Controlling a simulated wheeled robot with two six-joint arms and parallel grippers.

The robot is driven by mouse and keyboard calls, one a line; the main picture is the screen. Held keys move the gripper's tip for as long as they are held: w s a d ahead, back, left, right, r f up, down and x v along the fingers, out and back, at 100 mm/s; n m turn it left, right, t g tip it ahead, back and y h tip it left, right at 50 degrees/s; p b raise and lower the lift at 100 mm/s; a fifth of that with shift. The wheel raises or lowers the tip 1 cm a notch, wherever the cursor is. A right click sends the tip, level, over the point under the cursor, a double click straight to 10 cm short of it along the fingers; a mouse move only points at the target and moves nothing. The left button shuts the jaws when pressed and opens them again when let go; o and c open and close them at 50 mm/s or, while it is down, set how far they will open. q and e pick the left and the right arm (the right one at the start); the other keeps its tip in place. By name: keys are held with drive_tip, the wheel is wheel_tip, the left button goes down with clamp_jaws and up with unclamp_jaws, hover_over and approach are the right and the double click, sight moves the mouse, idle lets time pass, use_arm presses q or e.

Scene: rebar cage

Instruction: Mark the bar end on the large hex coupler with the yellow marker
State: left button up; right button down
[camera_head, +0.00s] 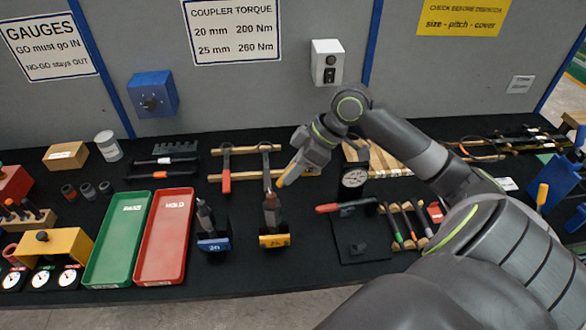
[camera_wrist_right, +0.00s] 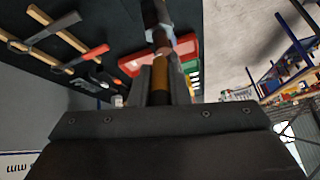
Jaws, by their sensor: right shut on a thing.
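My right gripper (camera_head: 297,163) comes in from the right and is shut on the yellow marker (camera_head: 286,178), which slants down to the left. In the right wrist view the marker (camera_wrist_right: 160,80) sits between the two fingers. The large coupler with its bar (camera_head: 271,210) stands upright in a yellow holder (camera_head: 274,241) marked 25. The marker's lower end is close to the top of this bar; whether they touch cannot be told. The bar and coupler (camera_wrist_right: 158,35) show just beyond the marker in the right wrist view. My left gripper is in neither view.
A smaller coupler and bar (camera_head: 206,216) stand in a blue holder (camera_head: 214,244) to the left. Green (camera_head: 118,240) and red (camera_head: 164,238) trays lie further left. A dial gauge (camera_head: 354,177) and wrenches (camera_head: 226,172) are behind and beside the gripper.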

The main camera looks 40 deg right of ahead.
sight(274, 195)
drive_tip(key=shift+f+b, duration=1.35)
drive_tip(key=shift+f, duration=0.9)
idle(0.5)
drive_tip(key=a, duration=0.3)
drive_tip(key=shift+w+r, duration=0.25)
drive_tip(key=shift+w, duration=0.05)
drive_tip(key=shift+d+r+p, duration=0.2)
drive_tip(key=shift+d+p, duration=0.4)
drive_tip(key=shift+p, duration=0.35)
drive_tip(key=shift+s+d+f, duration=0.15)
drive_tip(key=shift+d, duration=0.3)
drive_tip(key=shift+s+d+f, duration=0.1)
drive_tip(key=shift+d, duration=0.3)
